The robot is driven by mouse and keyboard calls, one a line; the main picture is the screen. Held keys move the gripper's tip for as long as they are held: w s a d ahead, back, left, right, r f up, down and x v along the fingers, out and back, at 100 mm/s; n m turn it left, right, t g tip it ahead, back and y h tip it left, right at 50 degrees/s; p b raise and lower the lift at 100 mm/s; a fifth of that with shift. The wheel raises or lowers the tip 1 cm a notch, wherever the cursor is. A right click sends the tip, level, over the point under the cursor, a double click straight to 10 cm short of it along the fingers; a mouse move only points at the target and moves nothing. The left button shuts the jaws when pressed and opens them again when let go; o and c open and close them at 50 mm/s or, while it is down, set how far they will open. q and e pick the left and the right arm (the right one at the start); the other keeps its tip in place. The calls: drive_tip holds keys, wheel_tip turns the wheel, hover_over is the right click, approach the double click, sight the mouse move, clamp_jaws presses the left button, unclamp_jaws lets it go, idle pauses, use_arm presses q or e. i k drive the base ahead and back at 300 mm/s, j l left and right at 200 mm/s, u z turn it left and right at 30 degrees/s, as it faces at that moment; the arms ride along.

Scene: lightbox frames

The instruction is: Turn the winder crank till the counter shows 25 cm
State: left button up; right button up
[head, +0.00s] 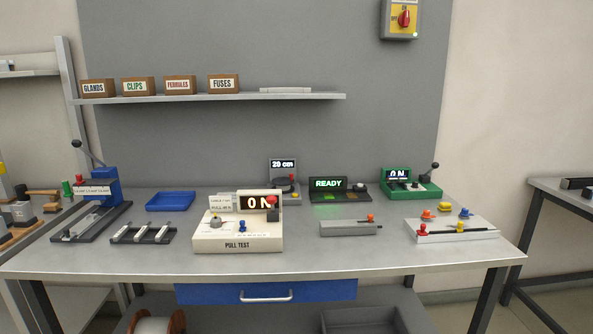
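The winder (299,199) is a small grey device at the back middle of the bench. Its counter (283,164) is lit and seems to read 20 cm; the second digit is small and hard to be sure of. Below the counter is a dark round part, with a small red knob (293,177) at its right that may be the crank handle. The winder's lower front is partly hidden by the pull test unit (237,245) and the READY unit. Neither of my grippers is in view.
The READY unit (328,184) stands just right of the winder. A green device (425,190) reading 0 N is further right. A blue lever press (104,190) and a blue tray (170,201) are at left. The bench (330,258) is clear along its front edge.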

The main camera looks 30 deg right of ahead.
sight(283, 183)
drive_tip(key=i+l+z, duration=0.1)
drive_tip(key=i+z, duration=0.25)
drive_tip(key=i, duration=0.9)
